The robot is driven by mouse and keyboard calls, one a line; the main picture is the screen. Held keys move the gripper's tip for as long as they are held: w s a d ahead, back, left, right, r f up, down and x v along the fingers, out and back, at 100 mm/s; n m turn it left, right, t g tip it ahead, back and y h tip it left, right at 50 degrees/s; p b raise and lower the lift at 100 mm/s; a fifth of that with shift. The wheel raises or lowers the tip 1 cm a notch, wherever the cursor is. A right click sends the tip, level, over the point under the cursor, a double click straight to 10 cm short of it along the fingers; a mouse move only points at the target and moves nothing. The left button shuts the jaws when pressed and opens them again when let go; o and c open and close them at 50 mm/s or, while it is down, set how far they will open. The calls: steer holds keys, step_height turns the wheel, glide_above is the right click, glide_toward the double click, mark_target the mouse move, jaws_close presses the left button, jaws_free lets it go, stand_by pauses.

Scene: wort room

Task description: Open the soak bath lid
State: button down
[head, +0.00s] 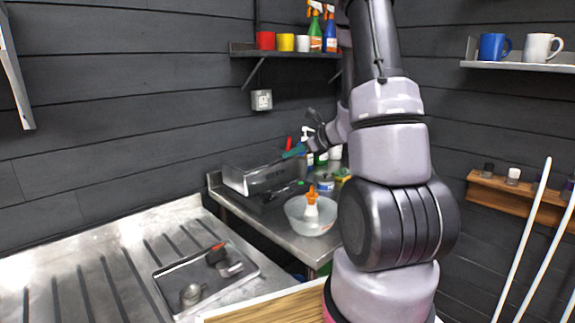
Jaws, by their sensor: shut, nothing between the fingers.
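The soak bath appears to be the low grey box (246,186) on the steel counter along the back wall. Its see-through, greyish lid (262,172) looks raised or domed, but I cannot tell exactly how far it stands open. A dark front part with a small green mark (288,192) lies at its right. My gripper (294,152) is small in the head view, just above and beside the right end of the box. Its teal tips are shut and empty. I cannot tell whether they touch the lid. My arm hides part of the counter behind it.
Bottles (307,136) and tins crowd the counter's back. A dark tray (206,274) lies on the ribbed drainer (75,270). White poles (523,235) lean at right.

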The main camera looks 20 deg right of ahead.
steer(key=w+d+f+m+h, duration=0.1)
steer(key=d+f+m+h, duration=0.1)
steer(key=d+f+m, duration=0.3)
steer(key=shift+n+t, duration=0.4)
steer(key=shift+n, duration=0.2)
steer(key=x, duration=0.3)
steer(key=d+x, duration=0.1)
steer(key=x, duration=0.3)
steer(key=f+x, duration=0.1)
steer(key=x, duration=0.2)
steer(key=shift+w+d, duration=0.1)
steer(key=shift+w, duration=0.05)
step_height(320, 180, up, 3)
steer(key=shift+w+f, duration=0.15)
steer(key=shift+w+r, duration=0.25)
steer(key=shift+r, duration=0.4)
